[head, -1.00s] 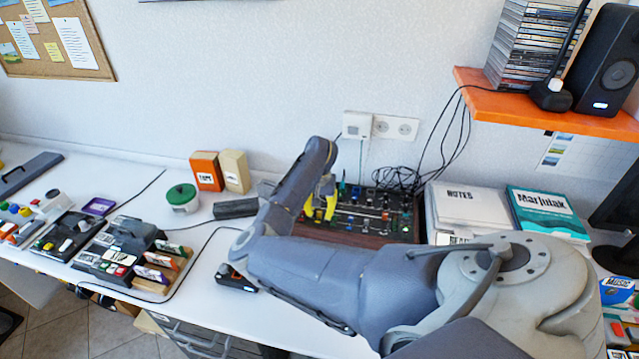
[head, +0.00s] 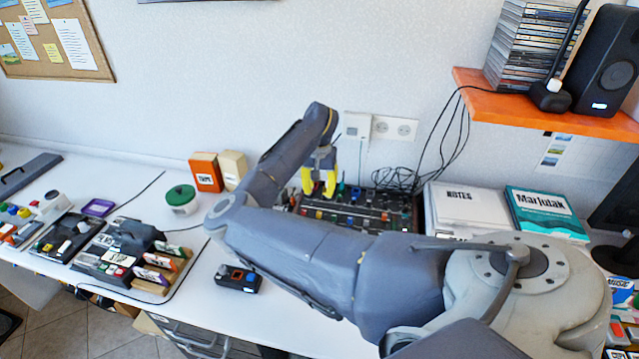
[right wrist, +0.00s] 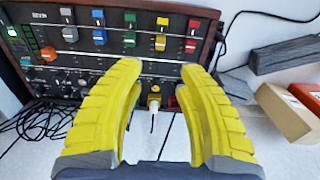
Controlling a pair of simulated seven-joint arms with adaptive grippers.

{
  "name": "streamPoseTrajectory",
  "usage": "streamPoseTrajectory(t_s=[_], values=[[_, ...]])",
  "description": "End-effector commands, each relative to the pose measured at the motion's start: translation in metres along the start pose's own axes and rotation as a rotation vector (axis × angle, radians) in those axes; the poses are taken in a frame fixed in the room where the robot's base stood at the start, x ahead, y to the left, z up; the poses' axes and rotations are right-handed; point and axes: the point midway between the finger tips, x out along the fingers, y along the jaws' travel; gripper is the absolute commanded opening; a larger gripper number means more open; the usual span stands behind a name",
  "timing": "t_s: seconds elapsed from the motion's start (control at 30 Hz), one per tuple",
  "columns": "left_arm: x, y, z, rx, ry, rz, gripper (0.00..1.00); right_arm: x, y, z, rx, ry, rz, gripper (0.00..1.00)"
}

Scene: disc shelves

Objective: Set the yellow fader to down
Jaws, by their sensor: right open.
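The mixer panel (head: 372,212) lies on the desk near the wall and is partly hidden by my right arm in the head view. In the right wrist view, a row of coloured faders shows on its dark face (right wrist: 215,30). The yellow fader (right wrist: 160,42) stands between the green fader (right wrist: 129,40) and the red fader (right wrist: 190,45). My right gripper (head: 319,190) has yellow fingers, is open and empty, and is above the mixer's left part. In the right wrist view its fingers (right wrist: 160,68) are apart, with the yellow fader beyond them. My left gripper is out of view.
A small black device (head: 237,278) lies in front.

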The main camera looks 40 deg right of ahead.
Motion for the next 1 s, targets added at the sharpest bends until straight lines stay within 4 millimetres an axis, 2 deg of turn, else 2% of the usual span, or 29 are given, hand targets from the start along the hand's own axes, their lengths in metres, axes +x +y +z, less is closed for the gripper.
streamPoseTrajectory(t_s=[0.23, 0.77, 0.87, 1.0], values=[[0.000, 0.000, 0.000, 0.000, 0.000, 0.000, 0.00, -0.018, 0.000, 0.000, 0.000, 0.000, -0.001, 0.36], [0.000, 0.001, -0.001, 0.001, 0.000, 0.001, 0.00, -0.020, -0.001, -0.001, -0.001, 0.003, 0.000, 0.36], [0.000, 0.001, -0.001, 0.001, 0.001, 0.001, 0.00, -0.025, -0.007, -0.010, -0.010, 0.040, 0.000, 0.36], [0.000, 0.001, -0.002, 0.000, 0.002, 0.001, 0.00, -0.042, -0.033, -0.044, -0.045, 0.189, -0.007, 0.36]])
